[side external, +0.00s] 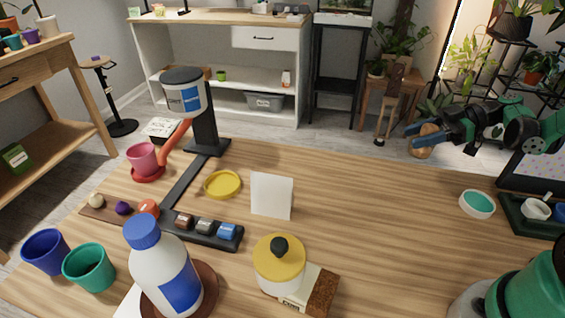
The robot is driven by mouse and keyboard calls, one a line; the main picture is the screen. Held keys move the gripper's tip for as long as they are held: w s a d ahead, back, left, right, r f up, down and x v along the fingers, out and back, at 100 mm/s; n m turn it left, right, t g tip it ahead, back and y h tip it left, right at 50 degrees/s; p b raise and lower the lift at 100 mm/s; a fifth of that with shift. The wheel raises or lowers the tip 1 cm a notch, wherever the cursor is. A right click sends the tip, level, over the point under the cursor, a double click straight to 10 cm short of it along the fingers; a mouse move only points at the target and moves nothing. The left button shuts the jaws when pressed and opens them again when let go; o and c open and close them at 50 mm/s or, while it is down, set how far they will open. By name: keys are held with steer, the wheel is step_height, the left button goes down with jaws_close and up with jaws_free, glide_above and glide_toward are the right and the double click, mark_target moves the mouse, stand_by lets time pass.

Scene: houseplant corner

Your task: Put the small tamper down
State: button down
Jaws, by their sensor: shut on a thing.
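My gripper (428,134) is at the right in the side external view, with its blue fingers pointing left. It is held up beyond the far right edge of the table in the picture. It is shut on the small tamper, whose tan wooden part (422,154) shows just below the fingers. The fingers hide the rest of the tamper, and its exact tilt is hard to tell. The wooden table (390,220) lies below and to the left, and the tamper is clear of other things on it.
The table's right middle is bare. A teal-filled white bowl (477,204) and a dark green tray (520,222) are at the right. A white card (271,195), yellow saucer (223,185), yellow-lidded jar (279,262) and blue-capped bottle (160,270) stand further left.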

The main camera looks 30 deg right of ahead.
steer(key=shift+s+d+n+g+y, duration=0.3)
steer(key=shift+s+d+g, duration=0.15)
steer(key=shift+s, duration=0.15)
steer(key=shift+f, duration=3.35)
steer(key=shift+f, duration=0.55)
steer(key=shift+c, duration=1.7)
jaws_free()
